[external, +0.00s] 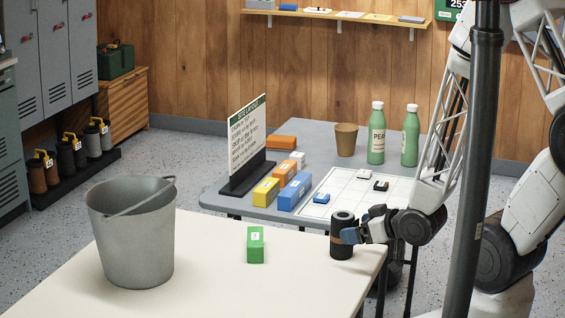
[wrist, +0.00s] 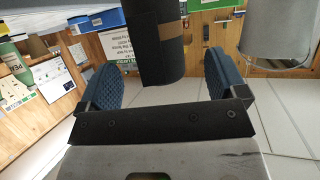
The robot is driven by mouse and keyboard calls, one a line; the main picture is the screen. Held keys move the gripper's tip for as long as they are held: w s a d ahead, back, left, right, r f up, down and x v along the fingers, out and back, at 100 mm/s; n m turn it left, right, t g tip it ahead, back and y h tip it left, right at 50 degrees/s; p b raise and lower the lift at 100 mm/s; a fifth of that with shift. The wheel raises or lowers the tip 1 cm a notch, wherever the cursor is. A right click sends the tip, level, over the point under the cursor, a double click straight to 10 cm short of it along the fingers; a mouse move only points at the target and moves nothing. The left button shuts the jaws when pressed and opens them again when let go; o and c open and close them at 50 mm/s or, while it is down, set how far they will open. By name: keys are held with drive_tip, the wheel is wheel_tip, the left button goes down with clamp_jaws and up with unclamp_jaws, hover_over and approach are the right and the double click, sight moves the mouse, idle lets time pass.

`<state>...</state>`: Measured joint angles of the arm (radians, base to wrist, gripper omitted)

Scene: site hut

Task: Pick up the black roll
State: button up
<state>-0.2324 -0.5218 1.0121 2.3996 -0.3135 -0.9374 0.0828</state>
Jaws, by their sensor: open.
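The black roll (external: 341,239) stands upright near the right corner of the cream table, with a brown band around it. My gripper (external: 351,235) is at its right side, low and roughly level, with a blue finger close against it in the external view. In the wrist view the roll (wrist: 158,42) lies between the two blue ribbed fingers of my gripper (wrist: 162,77), with a gap on each side. The fingers are open. The far finger is hidden in the external view.
A grey bucket (external: 133,245) and a green block (external: 256,245) stand on the cream table (external: 205,275), left of the roll. A grey table (external: 325,170) behind holds a sign (external: 247,140), coloured blocks, a brown cup (external: 346,140), two green bottles and a white grid sheet. A dark post stands at right.

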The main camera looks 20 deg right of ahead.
drive_tip(key=shift+w, duration=0.2)
drive_tip(key=shift+x, duration=2.45)
drive_tip(key=shift+r, duration=0.1)
drive_tip(key=shift+c, duration=0.5)
drive_tip(key=c, duration=1)
